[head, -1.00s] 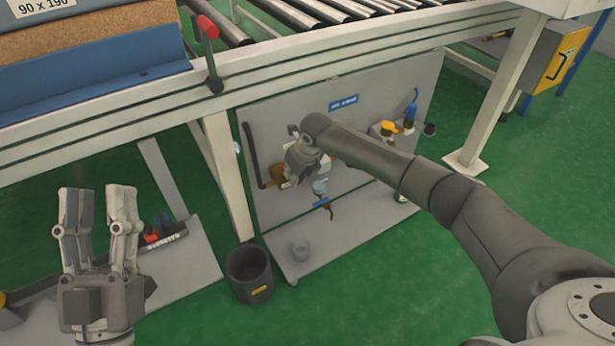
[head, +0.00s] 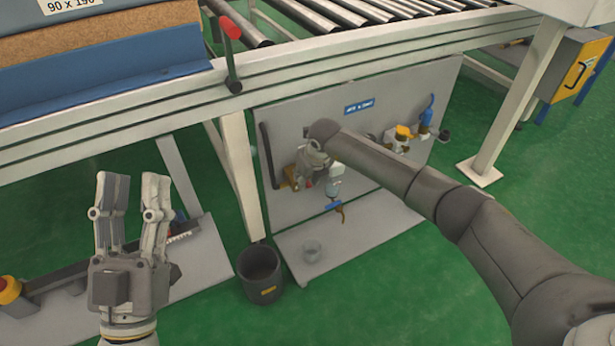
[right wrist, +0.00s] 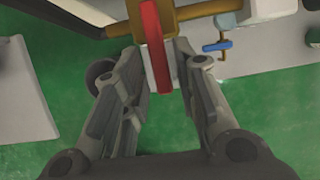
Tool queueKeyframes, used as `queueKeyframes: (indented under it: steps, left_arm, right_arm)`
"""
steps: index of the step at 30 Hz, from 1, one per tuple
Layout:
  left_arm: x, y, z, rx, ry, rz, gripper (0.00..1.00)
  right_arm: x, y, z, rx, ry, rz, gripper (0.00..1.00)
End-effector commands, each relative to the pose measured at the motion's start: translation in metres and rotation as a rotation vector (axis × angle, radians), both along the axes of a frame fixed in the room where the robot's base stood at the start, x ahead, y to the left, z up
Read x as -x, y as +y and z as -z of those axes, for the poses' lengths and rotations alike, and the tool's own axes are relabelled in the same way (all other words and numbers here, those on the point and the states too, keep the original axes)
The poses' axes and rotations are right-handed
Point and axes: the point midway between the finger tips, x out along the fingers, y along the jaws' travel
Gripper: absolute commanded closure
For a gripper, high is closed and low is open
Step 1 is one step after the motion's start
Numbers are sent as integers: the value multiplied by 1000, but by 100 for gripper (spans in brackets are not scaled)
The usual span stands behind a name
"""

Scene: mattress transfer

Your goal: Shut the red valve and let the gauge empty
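The red valve handle (right wrist: 155,60) shows in the right wrist view as a long red bar in front of a brass body (right wrist: 185,14) and a white block. My right gripper (right wrist: 157,62) is open, with its fingers on either side of the bar; I cannot tell whether they touch it. In the head view my right gripper (head: 312,162) is at the left part of the grey panel (head: 290,118) and hides the red valve. I cannot make out a gauge dial. My left gripper (head: 132,190) is open and empty, fingers up, at the left.
A blue-handled valve (head: 332,206) hangs just right of and below my right gripper; its handle also shows in the right wrist view (right wrist: 217,46). The conveyor frame (head: 300,78) runs above.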

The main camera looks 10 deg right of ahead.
Motion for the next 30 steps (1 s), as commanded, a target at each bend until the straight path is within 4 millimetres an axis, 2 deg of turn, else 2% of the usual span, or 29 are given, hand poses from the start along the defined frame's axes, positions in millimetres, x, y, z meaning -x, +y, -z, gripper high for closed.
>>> queueKeyframes:
  steps: [10,14,20,30]
  left_arm:
    - [0,0,-1,2,-1,0,60]
    - [0,0,-1,1,0,0,60]
    - [0,0,0,0,1,-1,60]
    - [0,0,0,0,1,-1,60]
  right_arm:
    - [0,0,0,1,0,-2,64]
    - [2,-1,-6,1,0,-3,64]
    - [12,-4,-30,1,-2,-4,64]
    - [34,-9,-86,2,-2,-2,64]
